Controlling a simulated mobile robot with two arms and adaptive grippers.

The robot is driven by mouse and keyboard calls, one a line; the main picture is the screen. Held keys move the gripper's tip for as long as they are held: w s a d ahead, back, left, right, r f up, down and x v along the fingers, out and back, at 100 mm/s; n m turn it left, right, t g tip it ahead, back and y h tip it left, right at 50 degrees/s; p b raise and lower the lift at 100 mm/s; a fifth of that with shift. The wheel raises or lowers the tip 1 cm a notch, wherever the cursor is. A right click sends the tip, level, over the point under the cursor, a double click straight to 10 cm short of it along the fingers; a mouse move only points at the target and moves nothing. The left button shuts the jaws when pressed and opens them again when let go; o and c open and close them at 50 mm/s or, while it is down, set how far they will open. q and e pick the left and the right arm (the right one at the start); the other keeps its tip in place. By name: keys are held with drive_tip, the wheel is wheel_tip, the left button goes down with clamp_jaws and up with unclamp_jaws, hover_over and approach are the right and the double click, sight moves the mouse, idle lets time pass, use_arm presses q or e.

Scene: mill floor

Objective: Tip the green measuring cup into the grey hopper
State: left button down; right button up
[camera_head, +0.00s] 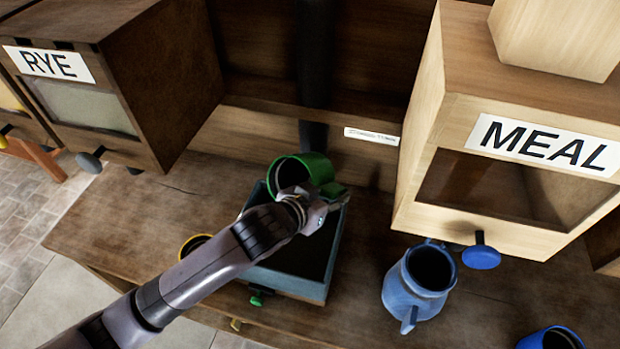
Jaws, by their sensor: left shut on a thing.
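The green measuring cup (319,167) is held over the far part of the grey hopper. It looks tilted, with its round mouth toward the left and its body to the right. Whether anything is inside it I cannot tell. My left gripper (326,197) is shut on the cup, and my left arm crosses in front from the lower left. The grey hopper (297,285) is an open, blue-grey box on the bench with a dark inside. My arm and the cup hide part of its opening. My right gripper is not in view.
A wooden RYE bin (155,95) stands at the left, a pale MEAL bin (490,215) at the right. A blue jug (412,298) and a blue cup (548,338) stand on the wooden bench (130,215). A yellow-rimmed vessel (190,243) shows behind my arm. A dark pipe (314,60) rises behind the hopper.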

sight(330, 188)
use_arm(q)
drive_tip(key=shift+r+g+y+p, duration=0.5)
drive_tip(key=shift+g+p, duration=0.1)
drive_tip(key=shift+p, duration=1.4)
drive_tip(key=shift+w+g+b, duration=0.1)
drive_tip(key=shift+g+b, duration=0.2)
drive_tip(key=shift+g, duration=0.1)
drive_tip(key=g+y, duration=0.1)
drive_tip(key=r+g+y, duration=0.1)
drive_tip(key=g+y, duration=0.1)
drive_tip(key=shift+d+r, duration=0.15)
drive_tip(key=shift+r+g+y, duration=0.2)
drive_tip(key=shift+g+y, duration=0.4)
drive_tip(key=shift+g, duration=0.3)
drive_tip(key=shift+r+g+y, duration=0.1)
drive_tip(key=shift+g+y, duration=0.6)
drive_tip(key=shift+g, duration=0.2)
drive_tip(key=shift+a, duration=0.2)
drive_tip(key=shift+r, duration=2.05)
